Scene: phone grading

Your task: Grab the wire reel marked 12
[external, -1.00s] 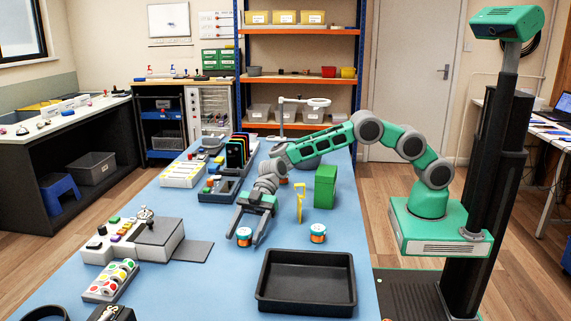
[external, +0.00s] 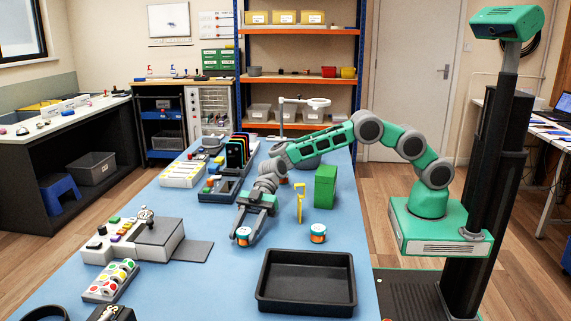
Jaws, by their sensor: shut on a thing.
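My gripper (external: 246,237) is low over the blue mat near the table's middle. Its fingers are shut on a small wire reel (external: 243,233) with a white and teal top and an orange side. The reel looks upright, at or close to the mat. A second, similar reel (external: 318,233) stands apart to the right, behind the black tray. The markings are too small to read on either reel, so I cannot tell which bears 12.
An empty black tray (external: 262,304) lies in front on the blue mat (external: 210,275). A green box (external: 325,187) and a yellow tool (external: 299,201) stand behind the right reel. A grey device (external: 155,240) is at left. Mat between device and tray is clear.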

